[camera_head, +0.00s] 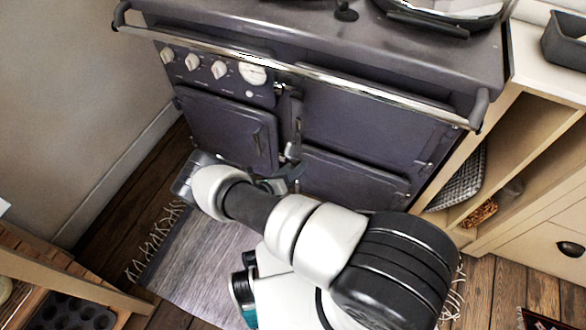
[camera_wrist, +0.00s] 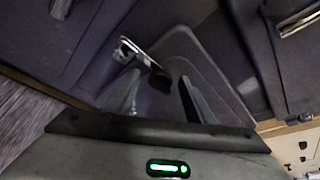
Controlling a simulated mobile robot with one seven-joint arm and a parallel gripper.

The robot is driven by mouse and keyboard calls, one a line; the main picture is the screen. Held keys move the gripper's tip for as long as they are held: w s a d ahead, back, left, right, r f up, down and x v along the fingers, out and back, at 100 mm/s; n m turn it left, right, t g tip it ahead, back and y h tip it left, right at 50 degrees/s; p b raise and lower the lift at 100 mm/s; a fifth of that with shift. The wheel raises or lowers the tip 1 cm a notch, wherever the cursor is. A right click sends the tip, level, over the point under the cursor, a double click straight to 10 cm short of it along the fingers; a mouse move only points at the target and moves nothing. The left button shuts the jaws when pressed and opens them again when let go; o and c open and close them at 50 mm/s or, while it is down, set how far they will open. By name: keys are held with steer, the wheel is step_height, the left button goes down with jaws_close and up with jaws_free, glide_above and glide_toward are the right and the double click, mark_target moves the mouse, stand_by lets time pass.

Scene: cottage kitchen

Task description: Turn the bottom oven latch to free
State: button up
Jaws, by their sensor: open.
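The bottom oven door (camera_head: 352,182) is the lower right door of the dark range and looks closed. Its latch (camera_head: 291,151) is a small silver piece at the door's left edge. In the wrist view, the latch (camera_wrist: 138,52) is a silver lever with a dark knob at its end. My gripper (camera_head: 291,174) is low in front of the range, partly hidden by my arm. In the wrist view, my gripper (camera_wrist: 159,79) is open, with the dark knob between its fingertips. I cannot tell whether either finger touches it.
A chrome rail (camera_head: 330,77) runs across the range front above the doors. A closed upper door (camera_head: 365,118) and a left door (camera_head: 228,130) flank the latch area. A grey rug (camera_head: 195,260) lies on the floor. Open cream shelves (camera_head: 525,130) stand to the right.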

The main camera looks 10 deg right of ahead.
jaws_close()
